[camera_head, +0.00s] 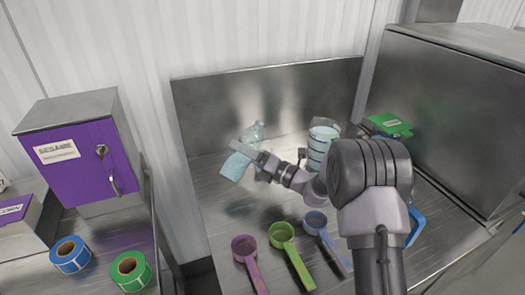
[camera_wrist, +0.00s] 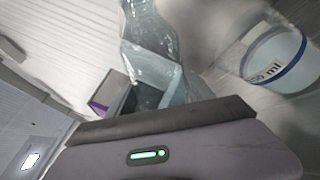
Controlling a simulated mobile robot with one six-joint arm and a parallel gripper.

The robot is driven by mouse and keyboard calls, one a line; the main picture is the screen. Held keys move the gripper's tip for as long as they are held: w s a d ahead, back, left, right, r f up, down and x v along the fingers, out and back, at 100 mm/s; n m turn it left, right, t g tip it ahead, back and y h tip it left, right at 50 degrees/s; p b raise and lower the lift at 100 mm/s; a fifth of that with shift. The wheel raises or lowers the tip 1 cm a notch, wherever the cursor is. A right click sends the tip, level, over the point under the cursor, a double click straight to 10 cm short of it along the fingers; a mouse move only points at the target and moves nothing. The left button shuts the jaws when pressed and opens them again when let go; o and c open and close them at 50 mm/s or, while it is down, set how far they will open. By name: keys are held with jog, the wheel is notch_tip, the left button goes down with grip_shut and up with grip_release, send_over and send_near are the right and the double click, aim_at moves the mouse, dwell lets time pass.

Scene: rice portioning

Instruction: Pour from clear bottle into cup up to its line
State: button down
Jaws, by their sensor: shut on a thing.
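The clear bottle (camera_head: 252,132) is tilted in my gripper (camera_head: 260,162), with light blue content showing in its lower left part. The upper right end is clear. In the wrist view the bottle (camera_wrist: 150,38) runs up from the jaws, and the gripper body covers the lower part of that view. The cup (camera_head: 319,146) stands to the right of the bottle, apart from it, on the steel surface. In the wrist view the cup (camera_wrist: 283,60) shows a blue line, partly readable ml lettering and pale blue inside. Its exact fill level is unclear.
Purple (camera_head: 244,246), green (camera_head: 282,236) and blue (camera_head: 315,223) scoops lie in front. A green object (camera_head: 390,125) is behind my arm at right, by a large steel box (camera_head: 455,110). A purple-fronted cabinet (camera_head: 85,160) and two label rolls are at left.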

jog(key=shift+s+a+r+m+p, duration=0.1)
jog(key=shift+s+r+m+p, duration=0.15)
jog(key=shift+m, duration=0.25)
jog(key=shift+a+r+m+p, duration=0.1)
jog(key=shift+m+p, duration=0.25)
jog(key=shift+m, duration=0.15)
dwell(1.7)
jog(key=shift+s+a+m+t+p, duration=0.15)
jog(key=shift+m+t+p, duration=0.3)
jog(key=shift+m, duration=0.55)
dwell(1.4)
jog(key=shift+s+a+m+t+p, duration=0.15)
jog(key=shift+m+t+p, duration=0.1)
jog(key=shift+m+p, duration=1.05)
dwell(1.6)
